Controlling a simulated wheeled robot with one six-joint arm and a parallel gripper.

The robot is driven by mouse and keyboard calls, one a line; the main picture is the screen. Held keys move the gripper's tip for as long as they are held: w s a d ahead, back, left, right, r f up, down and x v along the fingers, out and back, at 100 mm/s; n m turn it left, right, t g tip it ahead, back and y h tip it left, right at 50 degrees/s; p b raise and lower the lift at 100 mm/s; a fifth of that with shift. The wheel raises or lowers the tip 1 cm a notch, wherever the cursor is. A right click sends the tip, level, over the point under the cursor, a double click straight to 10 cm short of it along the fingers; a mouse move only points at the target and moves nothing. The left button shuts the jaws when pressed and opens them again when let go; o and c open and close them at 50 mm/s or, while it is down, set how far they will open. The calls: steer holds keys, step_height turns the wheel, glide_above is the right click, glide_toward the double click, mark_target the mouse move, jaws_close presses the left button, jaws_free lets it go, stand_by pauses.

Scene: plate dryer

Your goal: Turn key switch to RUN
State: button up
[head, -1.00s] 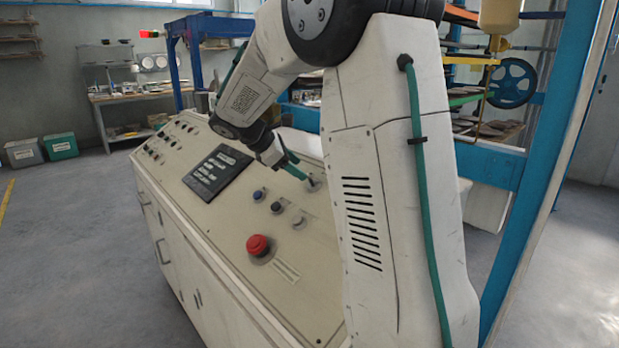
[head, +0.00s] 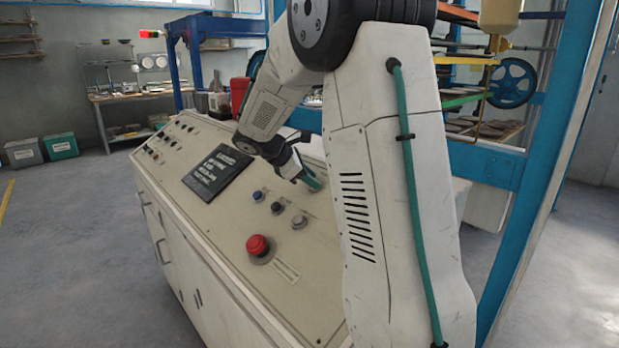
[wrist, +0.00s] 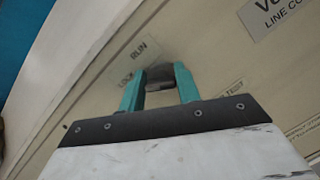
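The key switch is a dark knob (wrist: 160,74) on the sloped beige control panel (head: 225,210), at its right end beside my arm. In the wrist view the labels LOCK and RUN are printed just to its left. My gripper (wrist: 159,72) has teal fingers, one on each side of the knob, which nearly fills the space between them. Whether they press on it I cannot tell. In the head view my gripper (head: 313,182) is down at the panel and hides the switch. The knob's exact pointing direction is not clear.
A dark display (head: 217,172) lies to the left. A blue frame (head: 540,160) stands at the right.

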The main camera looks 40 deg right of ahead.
steer(key=shift+m, duration=0.4)
steer(key=m, duration=0.3)
steer(key=m+g+y, duration=0.1)
steer(key=m, duration=0.1)
steer(key=shift+m+y, duration=0.3)
steer(key=shift+m, duration=0.1)
steer(key=m+y, duration=0.1)
steer(key=m, duration=0.4)
steer(key=shift+a+m+g+y, duration=0.1)
steer(key=shift+m+g+y, duration=0.2)
steer(key=shift+y, duration=0.1)
steer(key=o, duration=1)
steer(key=v, duration=0.8)
steer(key=shift+s+f, duration=0.1)
